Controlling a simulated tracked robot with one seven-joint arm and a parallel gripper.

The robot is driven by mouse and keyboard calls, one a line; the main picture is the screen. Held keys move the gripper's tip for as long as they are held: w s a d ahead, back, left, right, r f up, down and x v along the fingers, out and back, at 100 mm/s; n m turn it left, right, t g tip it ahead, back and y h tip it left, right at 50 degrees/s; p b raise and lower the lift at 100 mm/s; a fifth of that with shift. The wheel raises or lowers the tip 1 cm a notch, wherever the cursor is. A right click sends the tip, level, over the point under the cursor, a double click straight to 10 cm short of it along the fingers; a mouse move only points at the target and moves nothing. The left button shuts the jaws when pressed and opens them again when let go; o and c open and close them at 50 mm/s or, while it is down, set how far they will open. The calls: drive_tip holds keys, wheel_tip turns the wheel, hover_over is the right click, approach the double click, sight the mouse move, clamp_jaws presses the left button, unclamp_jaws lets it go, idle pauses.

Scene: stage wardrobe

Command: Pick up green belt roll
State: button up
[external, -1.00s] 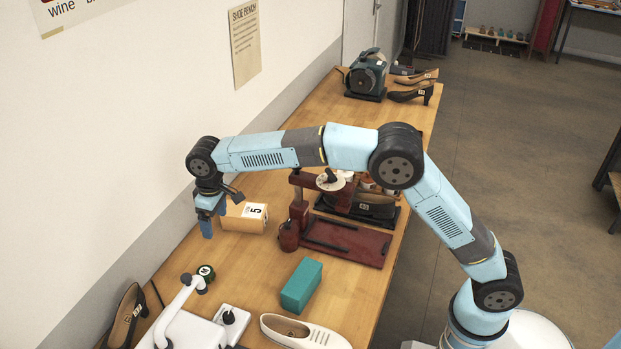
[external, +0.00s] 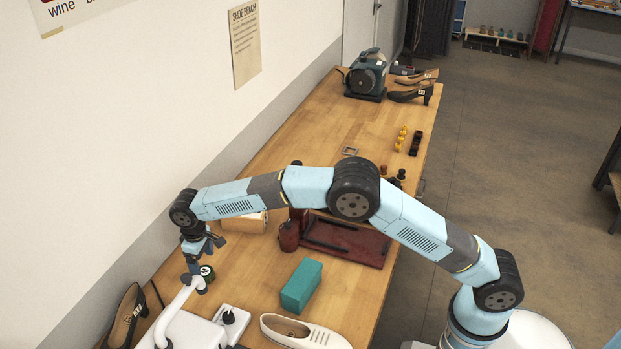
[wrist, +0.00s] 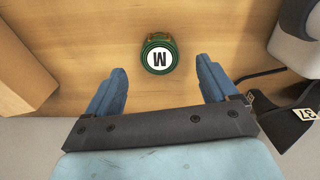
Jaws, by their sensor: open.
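In the wrist view the roll (wrist: 158,56) shows from above, with a white round label marked "M". My gripper (external: 206,262) is just above and beside the roll in the external view. In the wrist view my gripper (wrist: 161,70) is open, with one blue finger on each side of the roll and a gap to each. Whether the fingertips reach down to its height I cannot tell.
A white machine with a curved arm (external: 180,300) stands close by. A cardboard box (external: 252,222) is behind my gripper. A dark shoe (external: 125,315) is near the wall. A teal block (external: 301,286) and white shoe (external: 300,333) lie to the right.

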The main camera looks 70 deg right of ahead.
sight(205, 271)
drive_tip(key=shift+w+f, duration=0.15)
drive_tip(key=shift+f, duration=2.95)
drive_tip(key=c, duration=1.2)
drive_tip(key=shift+r, duration=0.1)
